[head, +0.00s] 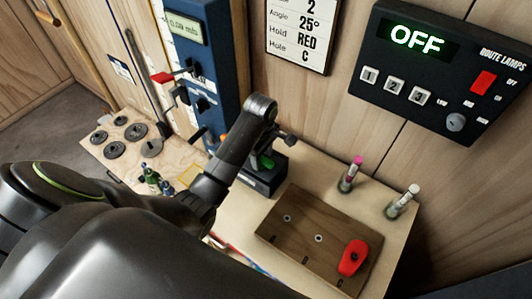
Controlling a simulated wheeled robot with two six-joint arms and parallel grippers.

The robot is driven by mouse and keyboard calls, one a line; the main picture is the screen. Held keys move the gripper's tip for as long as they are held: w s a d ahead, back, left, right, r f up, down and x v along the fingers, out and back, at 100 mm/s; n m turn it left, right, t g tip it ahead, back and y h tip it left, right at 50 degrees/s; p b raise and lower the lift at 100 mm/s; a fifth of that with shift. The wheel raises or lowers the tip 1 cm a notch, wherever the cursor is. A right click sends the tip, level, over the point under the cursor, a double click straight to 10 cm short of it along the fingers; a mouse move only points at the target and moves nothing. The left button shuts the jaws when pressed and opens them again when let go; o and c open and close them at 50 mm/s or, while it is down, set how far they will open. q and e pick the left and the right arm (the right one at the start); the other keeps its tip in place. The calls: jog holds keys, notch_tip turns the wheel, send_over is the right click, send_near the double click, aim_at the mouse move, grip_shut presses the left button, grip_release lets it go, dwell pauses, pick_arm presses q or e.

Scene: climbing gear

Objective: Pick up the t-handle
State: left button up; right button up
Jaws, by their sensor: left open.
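My left arm comes in from the lower left and reaches over the pale bench. My left gripper (276,145) is at its end, small, dark and partly hidden by the arm. It is open, above a small dark stand (263,184) on the bench. A green part (264,162) shows at the top of the stand, close below the gripper. I cannot tell whether this green part is the t-handle, or whether the gripper touches it. No t-handle can be made out clearly elsewhere. My right gripper is not in view.
A brown wooden block (290,238) with holes and a red climbing hold (352,258) lies right of the stand. Two small capped vials (350,176) stand behind it. A blue gauge panel (205,65) and a black lamp box (440,70) are on the wall. A board with black discs (110,150) is left.

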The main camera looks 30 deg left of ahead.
pick_arm(q)
jog(key=shift+s, duration=0.1)
jog(key=shift+s+d+r, duration=0.15)
jog(key=shift+s+r, duration=0.05)
jog(key=shift+s, duration=0.05)
jog(key=shift+s+r, duration=0.1)
jog(key=shift+s, duration=0.15)
jog(key=shift+c, duration=0.6)
jog(key=c, duration=0.5)
jog(key=shift+w, duration=0.15)
grip_shut()
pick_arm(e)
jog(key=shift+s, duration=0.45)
